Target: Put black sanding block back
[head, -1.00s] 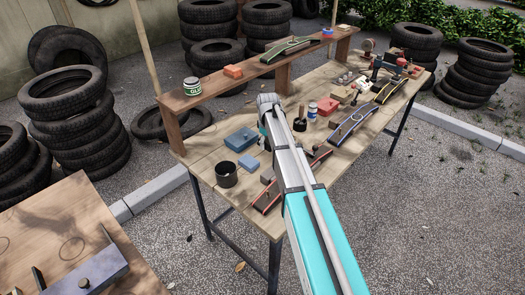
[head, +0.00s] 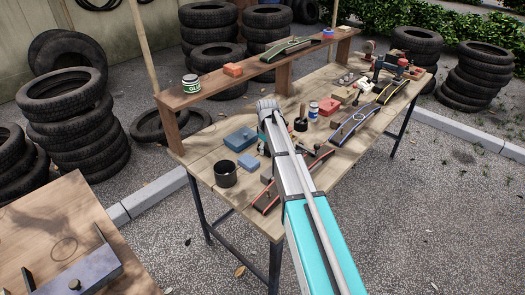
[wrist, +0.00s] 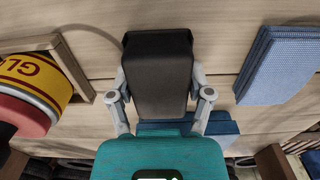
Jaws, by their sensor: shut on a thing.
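The black sanding block (wrist: 157,70) is held between the two fingers of my gripper (wrist: 161,95) in the wrist view. It stands out ahead of the fingers over pale wooden planks. Whether it touches the wood I cannot tell. In the head view my arm hides the block and most of the gripper, over the front left half of the workbench (head: 208,160).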

